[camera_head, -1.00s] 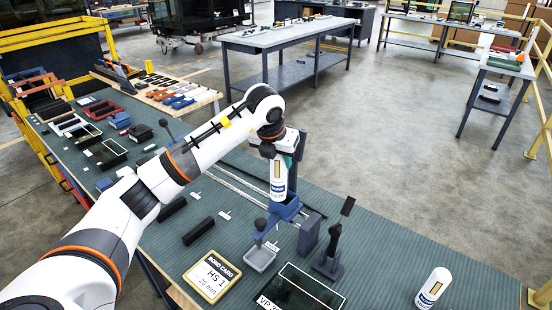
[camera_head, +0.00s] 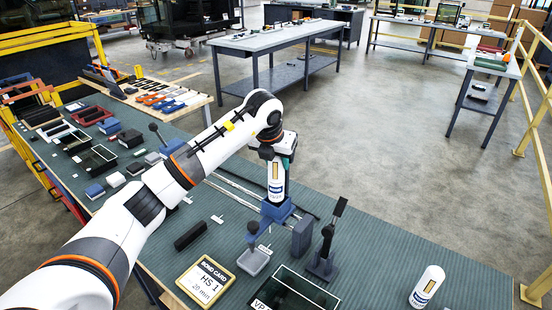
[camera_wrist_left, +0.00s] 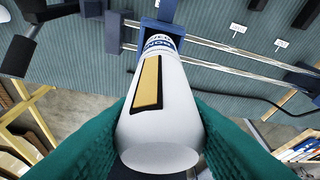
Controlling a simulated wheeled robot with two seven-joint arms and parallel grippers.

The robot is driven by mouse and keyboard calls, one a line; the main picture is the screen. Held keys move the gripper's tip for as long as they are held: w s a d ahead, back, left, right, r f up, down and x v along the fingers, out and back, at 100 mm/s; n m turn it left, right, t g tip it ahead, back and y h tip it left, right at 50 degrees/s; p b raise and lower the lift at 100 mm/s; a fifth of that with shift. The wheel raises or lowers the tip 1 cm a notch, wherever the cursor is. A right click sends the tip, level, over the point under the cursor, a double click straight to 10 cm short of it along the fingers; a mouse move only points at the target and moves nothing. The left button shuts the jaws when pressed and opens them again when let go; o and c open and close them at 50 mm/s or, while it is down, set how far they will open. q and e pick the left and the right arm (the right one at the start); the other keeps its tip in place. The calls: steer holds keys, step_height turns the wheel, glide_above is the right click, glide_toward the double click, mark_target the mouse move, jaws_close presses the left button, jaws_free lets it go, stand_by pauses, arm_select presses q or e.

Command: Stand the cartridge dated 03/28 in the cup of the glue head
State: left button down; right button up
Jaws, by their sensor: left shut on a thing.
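My left gripper (camera_head: 279,149) is shut on a white cartridge (camera_head: 276,182), which stands about upright with its label and a tan strip showing. The cartridge (camera_wrist_left: 165,105) fills the middle of the left wrist view between the green finger pads. Its lower end is at the blue glue head (camera_head: 277,211); the glue head's blue frame (camera_wrist_left: 158,12) surrounds that end in the wrist view. I cannot tell how deep it sits in the cup. A second white cartridge (camera_head: 427,286) stands on the bench at the lower right. No date is legible on either. My right gripper is not in view.
A dark lever stand (camera_head: 324,258) is right of the glue head. The green bench (camera_head: 400,250) is clear toward the right.

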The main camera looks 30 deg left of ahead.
arm_select(q)
steer(key=shift+f+b, duration=1.05)
steer(key=shift+f, duration=0.5)
steer(key=shift+f+b, duration=0.65)
steer(key=shift+f, duration=0.3)
stand_by(0.4)
steer(key=c, duration=0.8)
jaws_free()
steer(key=shift+o, duration=0.2)
steer(key=b+v, duration=0.3)
steer(key=v, duration=0.8)
steer(key=shift+s+r, duration=0.15)
steer(key=shift+r, duration=0.05)
step_height(320, 180, up, 9)
steer(key=p, duration=0.6)
glide_above(276, 175)
steer(key=s, duration=0.3)
steer(key=shift+w+a+f, duration=0.25)
